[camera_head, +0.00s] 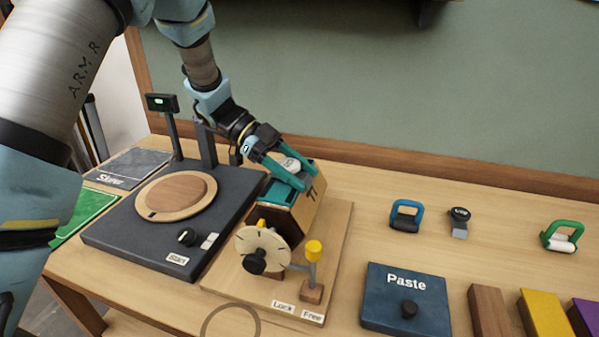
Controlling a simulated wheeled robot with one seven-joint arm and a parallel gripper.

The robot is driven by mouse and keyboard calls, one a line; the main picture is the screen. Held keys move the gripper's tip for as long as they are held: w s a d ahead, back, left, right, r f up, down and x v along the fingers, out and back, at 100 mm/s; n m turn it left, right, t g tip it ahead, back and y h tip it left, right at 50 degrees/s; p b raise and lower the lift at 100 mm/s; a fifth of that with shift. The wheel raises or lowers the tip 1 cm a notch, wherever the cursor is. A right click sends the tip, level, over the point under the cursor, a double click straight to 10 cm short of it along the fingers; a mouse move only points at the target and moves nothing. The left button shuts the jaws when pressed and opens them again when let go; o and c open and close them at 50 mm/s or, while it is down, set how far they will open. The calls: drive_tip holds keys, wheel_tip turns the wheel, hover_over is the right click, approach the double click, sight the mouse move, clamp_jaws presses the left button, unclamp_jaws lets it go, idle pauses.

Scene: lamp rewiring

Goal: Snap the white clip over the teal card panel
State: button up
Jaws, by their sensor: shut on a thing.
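My gripper (308,180) has teal fingers and points down to the right over the wooden fixture. It is shut on the white clip (289,164), which shows between the fingers, partly hidden by them. The teal card panel (279,192) lies on the tilted top of the wooden fixture (283,222), just below the fingers. The fingers cover part of the panel. I cannot tell whether the clip touches the panel.
A dark turntable base (120,235) stands left of the fixture. A dial (262,249) and a yellow-topped lever (314,250) are at its front. Right are a blue clip (405,216), a USB piece (459,223), a green clip (562,236) and a Paste box (388,300).

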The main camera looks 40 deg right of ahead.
sight(299, 177)
drive_tip(key=shift+a+f, duration=0.15)
drive_tip(key=shift+f, duration=0.1)
drive_tip(key=o, duration=1.4)
drive_tip(key=shift+w+f, duration=0.1)
drive_tip(key=shift+o, duration=0.4)
drive_tip(key=shift+r+p, duration=1.4)
drive_tip(key=shift+r, duration=2.9)
